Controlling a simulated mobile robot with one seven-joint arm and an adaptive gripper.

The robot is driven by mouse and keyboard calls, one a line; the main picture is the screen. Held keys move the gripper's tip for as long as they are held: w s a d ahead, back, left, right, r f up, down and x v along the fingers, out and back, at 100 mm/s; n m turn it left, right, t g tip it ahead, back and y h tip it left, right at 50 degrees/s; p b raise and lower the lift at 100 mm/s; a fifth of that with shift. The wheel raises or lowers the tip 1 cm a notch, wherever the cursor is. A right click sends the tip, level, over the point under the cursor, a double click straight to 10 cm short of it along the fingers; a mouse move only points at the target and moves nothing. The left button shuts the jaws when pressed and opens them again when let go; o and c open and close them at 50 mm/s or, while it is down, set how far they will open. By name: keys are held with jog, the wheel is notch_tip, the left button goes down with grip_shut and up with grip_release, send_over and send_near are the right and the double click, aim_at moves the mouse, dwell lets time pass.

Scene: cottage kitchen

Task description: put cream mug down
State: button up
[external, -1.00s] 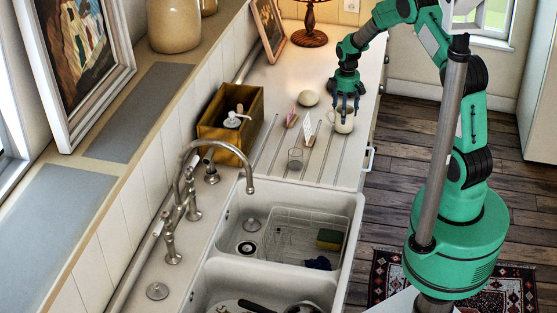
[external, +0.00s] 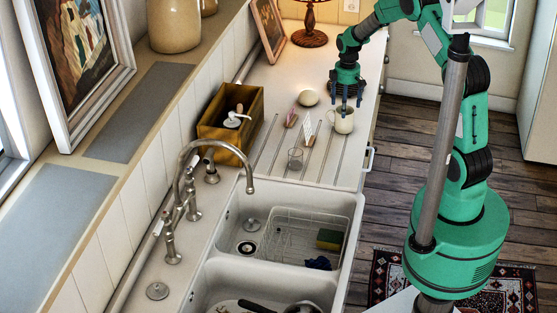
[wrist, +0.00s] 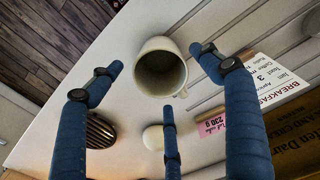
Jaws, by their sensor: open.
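The cream mug (external: 343,119) stands upright on the white counter's grooved draining area, near its front edge. In the wrist view the mug (wrist: 161,68) is seen from above, its mouth open and dark inside. My gripper (external: 350,100) is above and just behind the mug in the external view. It is open, and the blue fingers (wrist: 160,95) are spread around and short of the mug, apparently not touching it.
A white rounded object (external: 308,97) and small cards in holders (external: 307,134) stand left of the mug. A drinking glass (external: 295,158) is nearer the sink (external: 283,230). A wooden box (external: 230,124) and a lamp (external: 310,30) stand farther off. A dark striped object (wrist: 100,131) lies near the fingers.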

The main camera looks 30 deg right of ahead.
notch_tip(320, 180, up, 9)
jog(key=shift+f, duration=0.2)
dwell(0.7)
jog(key=s+a+r+m+t, duration=0.1)
jog(key=s+a+r+m, duration=0.1)
jog(key=s+r, duration=0.8)
jog(key=s+a+r+m+t, duration=0.2)
jog(key=s+r, duration=0.6)
jog(key=r, duration=0.5)
jog(key=s+a+r+m+t, duration=0.1)
jog(key=s+r+m, duration=0.1)
jog(key=s, duration=0.9)
jog(key=s+a+r+m+t, duration=0.1)
jog(key=s+r+m, duration=0.1)
jog(key=s, duration=0.9)
jog(key=shift+s+m+t, duration=0.3)
jog(key=shift+s+m, duration=0.1)
jog(key=shift+m, duration=0.3)
jog(key=shift+f, duration=0.1)
